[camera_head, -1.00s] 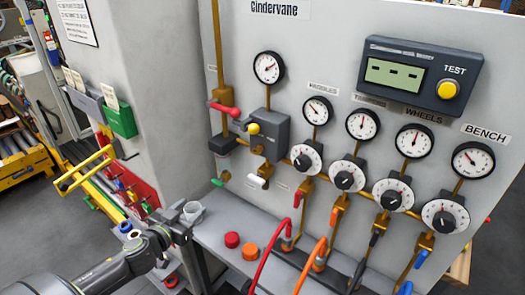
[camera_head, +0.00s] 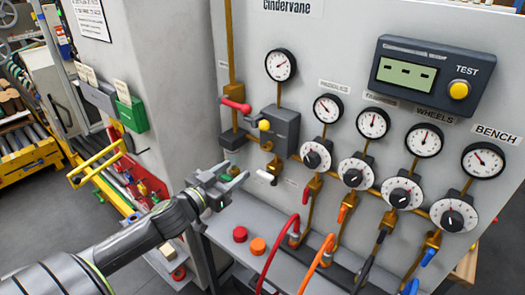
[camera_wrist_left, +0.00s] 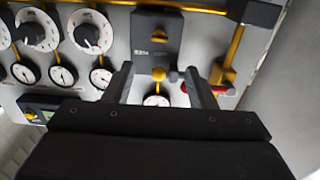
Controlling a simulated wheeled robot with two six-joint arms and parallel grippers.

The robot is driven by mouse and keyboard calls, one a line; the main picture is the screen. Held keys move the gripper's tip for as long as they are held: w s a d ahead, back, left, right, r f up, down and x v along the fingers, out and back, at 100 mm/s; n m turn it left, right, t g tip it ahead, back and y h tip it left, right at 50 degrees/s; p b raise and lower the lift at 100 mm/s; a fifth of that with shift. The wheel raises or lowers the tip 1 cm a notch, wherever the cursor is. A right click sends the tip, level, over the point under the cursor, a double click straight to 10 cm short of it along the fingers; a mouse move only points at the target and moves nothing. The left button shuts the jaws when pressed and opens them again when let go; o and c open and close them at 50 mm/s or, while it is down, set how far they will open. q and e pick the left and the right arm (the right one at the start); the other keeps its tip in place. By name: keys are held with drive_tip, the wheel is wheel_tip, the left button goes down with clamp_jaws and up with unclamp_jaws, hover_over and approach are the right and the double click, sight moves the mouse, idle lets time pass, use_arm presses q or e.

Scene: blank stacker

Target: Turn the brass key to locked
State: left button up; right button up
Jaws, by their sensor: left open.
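A small brass key-like piece (camera_head: 267,146) sits low on the front of a dark grey box (camera_head: 287,132) on the panel. In the left wrist view, which looks upside down, the brass piece (camera_wrist_left: 160,37) lies crosswise on the box (camera_wrist_left: 145,22), beside a small unreadable label. My right gripper is not in view.
A red lever (camera_head: 236,105) is left of the box. Several gauges and dials fill the panel to the right. Red (camera_head: 283,250) and orange (camera_head: 316,262) hoses rise from the ledge. A grey pillar (camera_head: 160,80) is at left.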

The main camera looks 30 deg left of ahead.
sight(267, 147)
use_arm(q)
drive_tip(key=w+d, duration=0.1)
drive_tip(key=w, duration=1.2)
drive_tip(key=shift+s, duration=0.1)
drive_tip(key=shift+c, duration=0.3)
drive_tip(key=c, duration=0.9)
